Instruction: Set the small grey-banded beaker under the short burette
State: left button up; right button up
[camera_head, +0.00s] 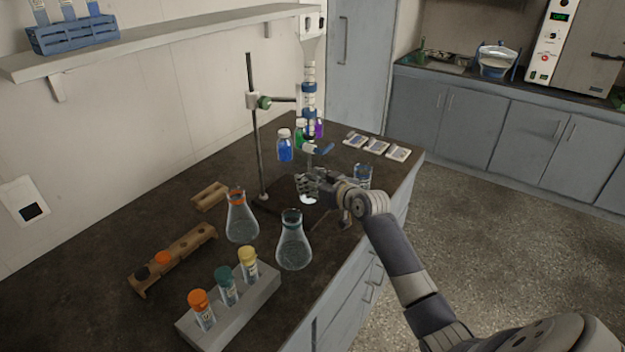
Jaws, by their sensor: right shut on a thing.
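A burette with blue bands (309,92) hangs upright in a clamp on a stand (255,140). Its blue-handled tap is near its lower end, above my right gripper. My right gripper (314,184) reaches in from the right and is shut on a small glass vessel, apparently the small grey-banded beaker (307,198), low near the stand's base and roughly below the burette tip. The fingers hide much of it, so I cannot tell whether it touches the base. Another glass beaker (363,174) stands just behind my right wrist. My left gripper is out of view.
Two conical flasks, one orange-rimmed (241,222) and one green-rimmed (293,245), stand in front of the gripper. Capped bottles (285,148) stand behind the stand. A grey vial rack (235,307) and a wooden rack (177,258) are at the front left. Small flat trays (376,147) lie at the back right.

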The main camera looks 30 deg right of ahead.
jog(key=shift+s+r, duration=0.1)
jog(key=shift+r, duration=0.05)
jog(key=shift+f, duration=0.2)
jog(key=o, duration=1.1)
jog(key=shift+c, duration=0.2)
jog(key=shift+r, duration=0.15)
jog(key=v, duration=1.2)
jog(key=shift+b, duration=0.45)
